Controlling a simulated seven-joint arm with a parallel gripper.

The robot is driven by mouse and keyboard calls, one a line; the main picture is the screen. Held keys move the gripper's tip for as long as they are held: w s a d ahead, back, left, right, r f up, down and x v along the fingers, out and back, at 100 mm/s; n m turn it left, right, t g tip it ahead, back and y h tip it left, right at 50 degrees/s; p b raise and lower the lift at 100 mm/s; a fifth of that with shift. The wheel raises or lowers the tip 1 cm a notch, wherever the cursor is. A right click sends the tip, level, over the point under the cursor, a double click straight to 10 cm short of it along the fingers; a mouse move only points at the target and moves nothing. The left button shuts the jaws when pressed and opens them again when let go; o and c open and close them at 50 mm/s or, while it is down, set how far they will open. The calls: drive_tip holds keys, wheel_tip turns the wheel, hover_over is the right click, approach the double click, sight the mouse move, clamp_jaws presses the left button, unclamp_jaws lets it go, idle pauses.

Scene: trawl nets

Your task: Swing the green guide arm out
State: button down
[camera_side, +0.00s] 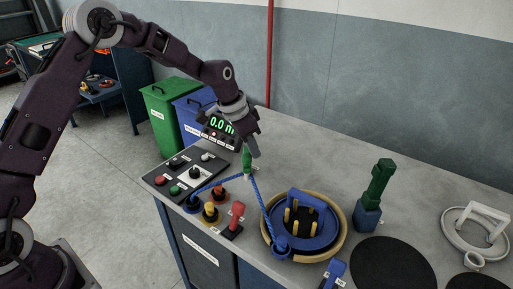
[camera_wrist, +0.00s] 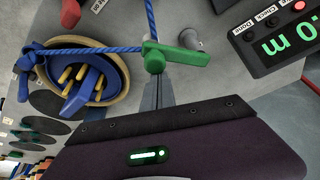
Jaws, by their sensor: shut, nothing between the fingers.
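The green guide arm (camera_wrist: 180,55) shows in the wrist view as a short bar with a rounded end. It also shows in the side view as a small green piece (camera_side: 247,160) just under my gripper. A blue rope (camera_wrist: 95,49) runs to it and bends there. My gripper (camera_side: 253,150) is shut and empty. In the wrist view its fingertips (camera_wrist: 160,78) are right beside the guide arm's rounded end; I cannot tell whether they touch.
The rope leads down to a blue frame with yellow pegs in a tan-rimmed basin (camera_side: 338,247). A display (camera_side: 219,127) stands behind my gripper. A button panel (camera_side: 185,176), a red lever (camera_side: 236,215) and a green-and-blue post (camera_side: 375,188) stand on the bench.

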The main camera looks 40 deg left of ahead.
drive_tip(key=s+a+m+g+h, duration=0.2)
drive_tip(key=a+m, duration=0.5)
drive_tip(key=m, duration=0.3)
drive_tip(key=shift+s+a+g, duration=0.15)
drive_tip(key=shift+s+g, duration=0.15)
drive_tip(key=shift+s, duration=0.05)
drive_tip(key=shift+a, duration=0.2)
idle(0.5)
drive_tip(key=d, duration=0.4)
drive_tip(key=w+v, duration=0.1)
drive_tip(key=v, duration=0.9)
drive_tip(key=shift+d+r, duration=0.15)
